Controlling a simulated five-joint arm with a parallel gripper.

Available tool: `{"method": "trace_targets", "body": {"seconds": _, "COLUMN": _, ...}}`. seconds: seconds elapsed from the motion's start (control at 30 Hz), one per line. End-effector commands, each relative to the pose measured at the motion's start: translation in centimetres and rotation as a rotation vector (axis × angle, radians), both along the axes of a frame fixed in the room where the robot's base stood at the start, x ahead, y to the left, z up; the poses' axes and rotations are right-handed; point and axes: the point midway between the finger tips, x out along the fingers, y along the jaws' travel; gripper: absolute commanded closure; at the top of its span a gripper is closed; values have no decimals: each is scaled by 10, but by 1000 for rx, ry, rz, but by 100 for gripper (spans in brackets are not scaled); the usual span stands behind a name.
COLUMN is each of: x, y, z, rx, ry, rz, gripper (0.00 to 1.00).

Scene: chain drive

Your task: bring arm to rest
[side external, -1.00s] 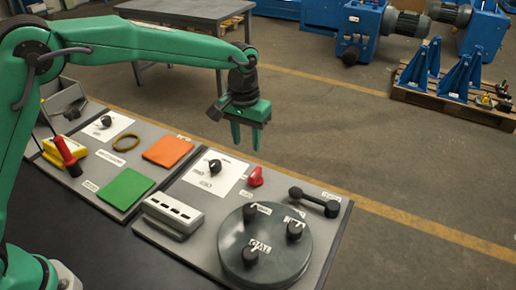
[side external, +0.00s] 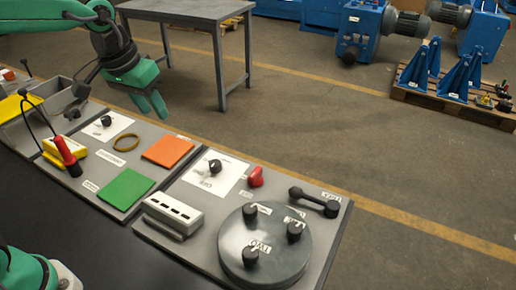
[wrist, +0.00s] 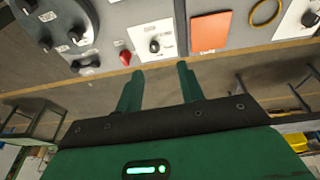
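My gripper (side external: 152,105) is green, with two fingers pointing down and to the right in the side view. It is in the air over the far edge of the work boards, behind the orange square. In the wrist view my gripper (wrist: 160,82) has its two fingers apart with nothing between them. My arm reaches in from the upper left of the side view.
The boards hold a grey disc (side external: 265,245) with black knobs, a green square (side external: 125,189), an orange square (side external: 167,151), a brown ring (side external: 125,142), a red-handled tool (side external: 66,154) and a grey bin (side external: 58,100). A metal table (side external: 190,10) stands behind.

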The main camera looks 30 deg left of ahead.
Motion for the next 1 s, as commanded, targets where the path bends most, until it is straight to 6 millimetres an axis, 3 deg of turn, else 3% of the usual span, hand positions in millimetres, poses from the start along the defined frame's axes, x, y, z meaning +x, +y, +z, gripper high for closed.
{"method": "trace_targets", "body": {"seconds": 0.27, "x": -52, "y": 29, "z": 7, "rx": 8, "ry": -76, "rz": 3, "gripper": 62}}
{"method": "trace_targets", "body": {"seconds": 0.6, "x": -111, "y": 55, "z": -4, "rx": 30, "ry": -162, "rz": 6, "gripper": 62}}
{"method": "trace_targets", "body": {"seconds": 0.8, "x": -136, "y": 64, "z": -15, "rx": 43, "ry": -202, "rz": 7, "gripper": 62}}
{"method": "trace_targets", "body": {"seconds": 1.0, "x": -146, "y": 67, "z": -20, "rx": 50, "ry": -217, "rz": 5, "gripper": 62}}
